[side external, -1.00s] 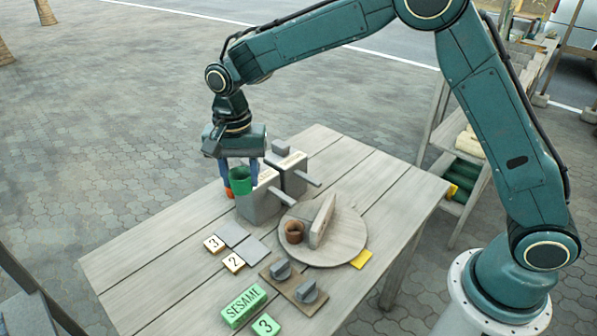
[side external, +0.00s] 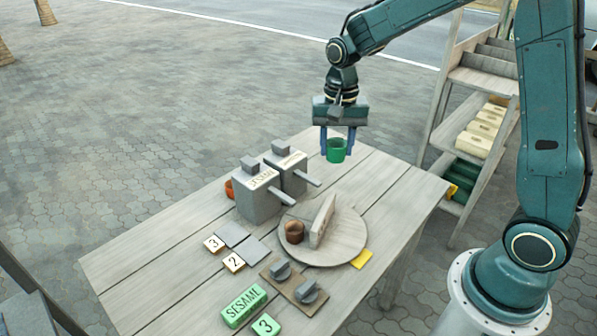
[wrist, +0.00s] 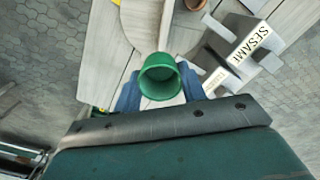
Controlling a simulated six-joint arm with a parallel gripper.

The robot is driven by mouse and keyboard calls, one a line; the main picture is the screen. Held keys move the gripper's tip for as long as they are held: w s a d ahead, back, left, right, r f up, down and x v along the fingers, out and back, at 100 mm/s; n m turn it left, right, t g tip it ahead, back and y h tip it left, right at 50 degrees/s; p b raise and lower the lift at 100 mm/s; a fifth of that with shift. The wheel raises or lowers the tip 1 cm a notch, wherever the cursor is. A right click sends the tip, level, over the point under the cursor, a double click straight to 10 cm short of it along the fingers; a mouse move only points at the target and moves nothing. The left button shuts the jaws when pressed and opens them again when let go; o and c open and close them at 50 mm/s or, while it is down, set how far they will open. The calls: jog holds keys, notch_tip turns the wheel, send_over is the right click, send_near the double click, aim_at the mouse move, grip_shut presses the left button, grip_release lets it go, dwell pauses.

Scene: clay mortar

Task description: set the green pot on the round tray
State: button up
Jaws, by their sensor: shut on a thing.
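The green pot (side external: 336,151) is held in the air above the far right part of the table. My gripper (side external: 337,143) is shut on it, with a blue finger on either side. In the wrist view the green pot (wrist: 160,78) sits between the fingers with its open mouth showing. The round tray (side external: 345,240) lies on the table to the near side of the pot, apart from it. An upright wooden divider (side external: 322,221) crosses the tray. A brown pot (side external: 294,232) stands on the tray to the left of the divider.
Two grey boxes with handles, one labelled SESAME (side external: 258,197), stand left of the tray. An orange pot (side external: 229,188) is partly hidden behind them. Numbered tiles, a knob board (side external: 294,287) and a green SESAME block (side external: 244,305) lie nearer. A shelf rack (side external: 480,130) stands right.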

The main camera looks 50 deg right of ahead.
jog(key=s+d, duration=0.3)
jog(key=shift+s+d, duration=0.3)
jog(key=shift+s, duration=0.1)
jog(key=shift+f, duration=0.1)
send_over(349, 220)
notch_tip(349, 220, down, 16)
dwell(0.4)
jog(key=shift+f, duration=1.9)
jog(key=shift+f, duration=0.1)
jog(key=o, duration=0.7)
jog(key=shift+c, duration=0.2)
